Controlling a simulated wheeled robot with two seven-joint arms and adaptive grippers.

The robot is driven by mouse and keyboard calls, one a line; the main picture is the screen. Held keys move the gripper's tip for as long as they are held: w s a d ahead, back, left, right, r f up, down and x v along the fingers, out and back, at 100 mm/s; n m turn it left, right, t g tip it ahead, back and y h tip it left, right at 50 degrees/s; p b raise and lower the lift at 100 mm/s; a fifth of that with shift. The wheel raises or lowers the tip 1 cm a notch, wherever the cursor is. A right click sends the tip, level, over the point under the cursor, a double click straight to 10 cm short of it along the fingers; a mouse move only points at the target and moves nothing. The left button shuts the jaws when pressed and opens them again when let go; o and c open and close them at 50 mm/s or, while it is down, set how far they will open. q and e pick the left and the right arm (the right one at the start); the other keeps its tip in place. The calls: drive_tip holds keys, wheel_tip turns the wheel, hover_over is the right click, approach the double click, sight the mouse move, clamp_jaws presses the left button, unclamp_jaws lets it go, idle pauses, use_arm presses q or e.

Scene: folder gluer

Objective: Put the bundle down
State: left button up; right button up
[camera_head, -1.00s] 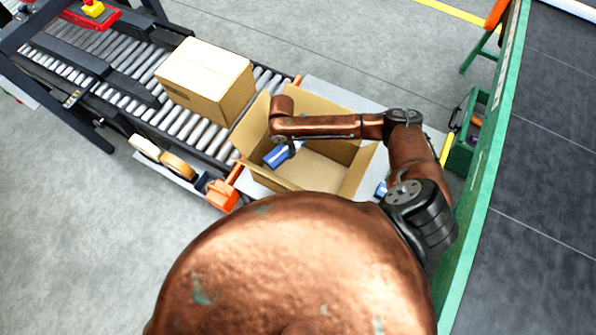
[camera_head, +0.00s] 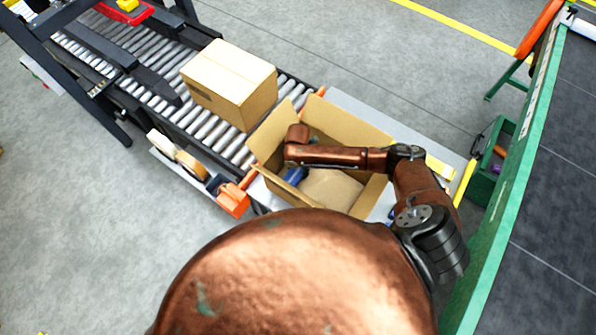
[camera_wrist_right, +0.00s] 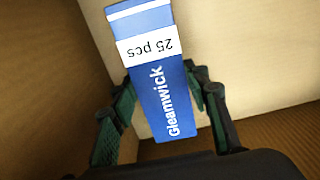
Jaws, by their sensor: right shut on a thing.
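The bundle (camera_wrist_right: 165,90) is blue with a white band reading "25 pcs" and the word "Gleamwick". In the right wrist view my right gripper (camera_wrist_right: 165,95) is shut on it, one green-and-black finger on each side. In the head view a blue part of the bundle (camera_head: 295,175) shows inside the open carton (camera_head: 368,130), near its left side. My right wrist and forearm hide most of the right gripper there. Cardboard walls and floor fill the wrist view around the bundle. Whether the bundle touches the carton floor cannot be told. My left gripper is not in view.
The open carton stands on a grey table at the end of a roller conveyor (camera_head: 215,125). A closed box (camera_head: 230,85) sits on the rollers to its left. Tape rolls (camera_head: 185,160) and an orange tape dispenser (camera_head: 233,198) lie in front. A green bin (camera_head: 490,165) stands at right.

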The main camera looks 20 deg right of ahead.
sight(298, 170)
drive_tip(key=shift+f, duration=0.6)
drive_tip(key=shift+f, duration=0.1)
drive_tip(key=o, duration=1.2)
drive_tip(key=shift+o, duration=0.2)
wheel_tip(298, 170, up, 12)
drive_tip(key=p, duration=0.1)
drive_tip(key=shift+p, duration=0.35)
